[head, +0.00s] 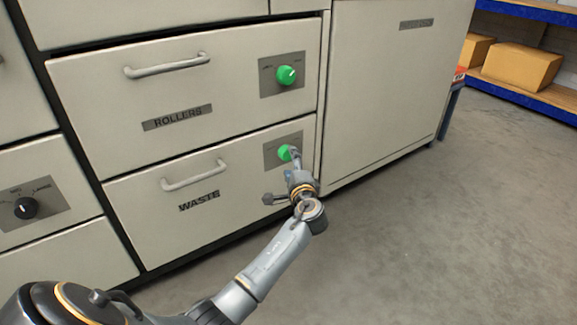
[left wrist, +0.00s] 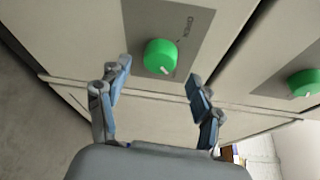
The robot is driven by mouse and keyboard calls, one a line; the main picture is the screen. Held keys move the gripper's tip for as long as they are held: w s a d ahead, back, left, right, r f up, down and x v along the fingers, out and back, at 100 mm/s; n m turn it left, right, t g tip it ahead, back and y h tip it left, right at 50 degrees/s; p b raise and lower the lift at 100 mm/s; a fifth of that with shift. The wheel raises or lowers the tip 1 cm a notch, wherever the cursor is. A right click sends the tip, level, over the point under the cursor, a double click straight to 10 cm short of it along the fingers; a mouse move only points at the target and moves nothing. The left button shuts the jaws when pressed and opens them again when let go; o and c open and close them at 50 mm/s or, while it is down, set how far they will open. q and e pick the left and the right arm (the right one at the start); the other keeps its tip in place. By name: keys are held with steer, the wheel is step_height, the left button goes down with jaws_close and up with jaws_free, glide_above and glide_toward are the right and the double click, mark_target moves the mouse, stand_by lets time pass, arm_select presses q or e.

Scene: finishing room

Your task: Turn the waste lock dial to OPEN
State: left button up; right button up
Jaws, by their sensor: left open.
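The waste lock dial (head: 284,153) is a green round knob on a grey plate at the right of the WASTE drawer (head: 145,215). Contact is not visible. My right gripper is out of view.
Above is the ROLLERS drawer (head: 100,95) with its own green dial (head: 287,75). The waste drawer handle (head: 195,176) sticks out left of my gripper. A black dial (head: 25,208) is at far left. Shelves with cardboard boxes (head: 520,66) stand at back right. The right floor is clear.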

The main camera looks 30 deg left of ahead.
mark_target(287, 155)
arm_select(q)
steer(key=shift+b+x, duration=0.65)
steer(key=shift+x, duration=1.25)
steer(key=shift+f, duration=0.1)
steer(key=c, duration=1.2)
